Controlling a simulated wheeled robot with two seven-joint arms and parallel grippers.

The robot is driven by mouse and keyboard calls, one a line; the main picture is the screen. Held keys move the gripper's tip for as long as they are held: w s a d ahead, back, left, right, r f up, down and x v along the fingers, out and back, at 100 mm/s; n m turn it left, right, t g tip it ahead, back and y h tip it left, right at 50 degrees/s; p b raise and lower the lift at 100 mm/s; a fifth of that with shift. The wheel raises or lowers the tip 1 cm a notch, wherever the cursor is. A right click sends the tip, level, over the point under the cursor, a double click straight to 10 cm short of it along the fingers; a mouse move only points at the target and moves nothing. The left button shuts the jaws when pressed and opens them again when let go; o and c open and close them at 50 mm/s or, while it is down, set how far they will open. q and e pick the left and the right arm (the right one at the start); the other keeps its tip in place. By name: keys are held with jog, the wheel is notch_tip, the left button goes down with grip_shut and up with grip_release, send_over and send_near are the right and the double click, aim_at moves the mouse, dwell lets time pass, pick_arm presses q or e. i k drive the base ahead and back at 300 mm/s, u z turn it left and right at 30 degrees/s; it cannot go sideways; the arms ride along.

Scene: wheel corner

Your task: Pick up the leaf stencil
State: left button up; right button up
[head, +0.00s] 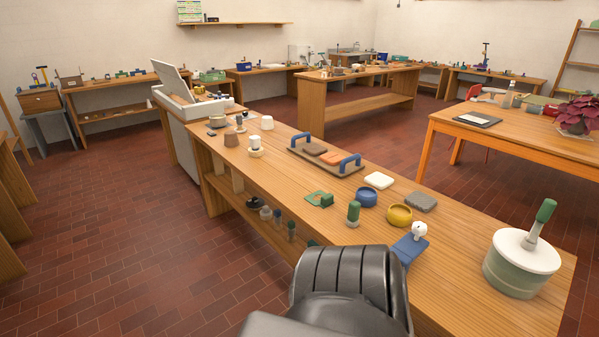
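A small flat green piece with a cut-out (314,197), which looks like the leaf stencil, lies on the long wooden bench (470,245) near its front edge. A darker green block (327,201) stands at its right end; I cannot tell whether the two are joined. A dark link of my own arm rises at the bottom middle, nearer to me than the stencil and apart from it in the picture. Neither of my grippers shows.
Near the stencil stand a green-topped tool (353,213), a blue bowl (367,196) and a yellow bowl (399,215). A tray with blue handles (312,168) lies behind. A lidded pot (521,264) stands at right. Bare wood lies left of the stencil.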

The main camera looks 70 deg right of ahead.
aim_at(327, 200)
jog(key=z, duration=1.1)
jog(key=i, duration=2.4)
jog(key=z, duration=3.55)
